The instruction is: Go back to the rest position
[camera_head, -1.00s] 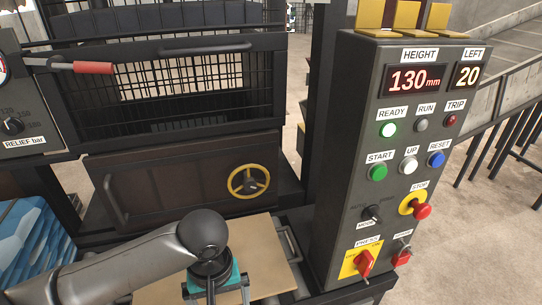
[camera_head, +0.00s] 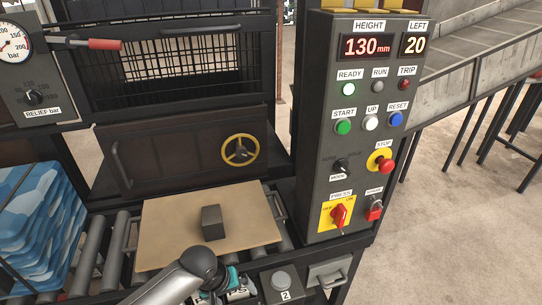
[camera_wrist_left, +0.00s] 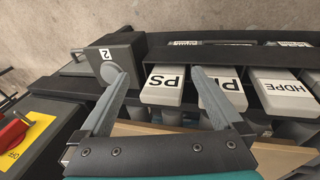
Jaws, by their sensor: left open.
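My left gripper (camera_head: 226,292) is at the bottom of the head view, in front of the tan board, with my arm partly covering it. In the left wrist view its two fingers (camera_wrist_left: 158,78) are spread apart with nothing held between them. Pale blocks labelled PS (camera_wrist_left: 165,86) and HDPE (camera_wrist_left: 288,92) lie beyond the fingers; the label of one between them is partly hidden by the right finger. My right gripper is in neither view.
A dark block (camera_head: 212,222) sits on the tan board (camera_head: 165,232) on the rollers. The control panel (camera_head: 335,190) shows 130 mm and 20, with READY lit. A grey button box marked 2 (camera_head: 281,281) is close to the gripper. Blue-white stacked material (camera_head: 38,225) is at left.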

